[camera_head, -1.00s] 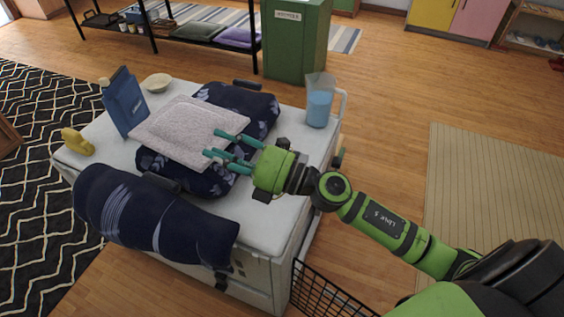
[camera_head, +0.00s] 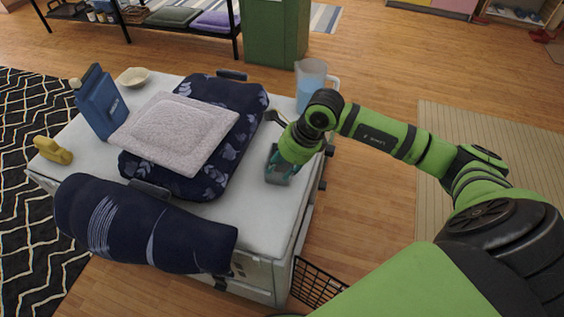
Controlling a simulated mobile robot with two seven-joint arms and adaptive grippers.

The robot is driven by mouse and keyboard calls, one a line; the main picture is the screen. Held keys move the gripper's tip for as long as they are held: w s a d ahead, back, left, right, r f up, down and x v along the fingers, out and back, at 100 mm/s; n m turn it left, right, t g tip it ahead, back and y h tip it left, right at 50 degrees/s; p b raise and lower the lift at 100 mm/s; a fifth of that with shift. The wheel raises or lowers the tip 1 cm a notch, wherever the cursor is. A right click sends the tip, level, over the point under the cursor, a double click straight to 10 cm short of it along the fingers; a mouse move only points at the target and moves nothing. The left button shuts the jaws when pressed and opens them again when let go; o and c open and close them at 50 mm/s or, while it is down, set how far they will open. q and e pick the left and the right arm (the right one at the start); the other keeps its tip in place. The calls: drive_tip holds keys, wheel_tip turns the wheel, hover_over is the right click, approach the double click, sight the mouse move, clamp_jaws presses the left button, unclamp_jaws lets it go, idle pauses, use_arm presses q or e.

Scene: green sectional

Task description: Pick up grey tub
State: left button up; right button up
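A small grey object that looks like the grey tub (camera_head: 272,178) sits on the white top near its right edge. My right gripper (camera_head: 280,165) points down at it from above. Its teal fingertips overlap the tub and partly hide it. I cannot tell whether the fingers are around it, inside it, or closed on it. My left gripper is not in view.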

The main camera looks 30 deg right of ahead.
sight(270, 184)
drive_tip(key=x, duration=0.3)
drive_tip(key=shift+s+f, duration=0.1)
drive_tip(key=shift+f, duration=0.35)
clamp_jaws()
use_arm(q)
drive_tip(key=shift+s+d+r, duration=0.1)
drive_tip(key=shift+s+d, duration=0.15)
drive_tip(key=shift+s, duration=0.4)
use_arm(e)
drive_tip(key=shift+r, duration=0.2)
wheel_tip(270, 184, up, 4)
drive_tip(key=shift+r, duration=0.1)
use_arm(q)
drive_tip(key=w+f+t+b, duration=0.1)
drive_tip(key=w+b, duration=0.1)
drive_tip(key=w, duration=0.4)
use_arm(e)
drive_tip(key=s+d+r, duration=0.4)
drive_tip(key=d+r, duration=0.2)
drive_tip(key=d, duration=0.5)
drive_tip(key=shift+r, duration=0.3)
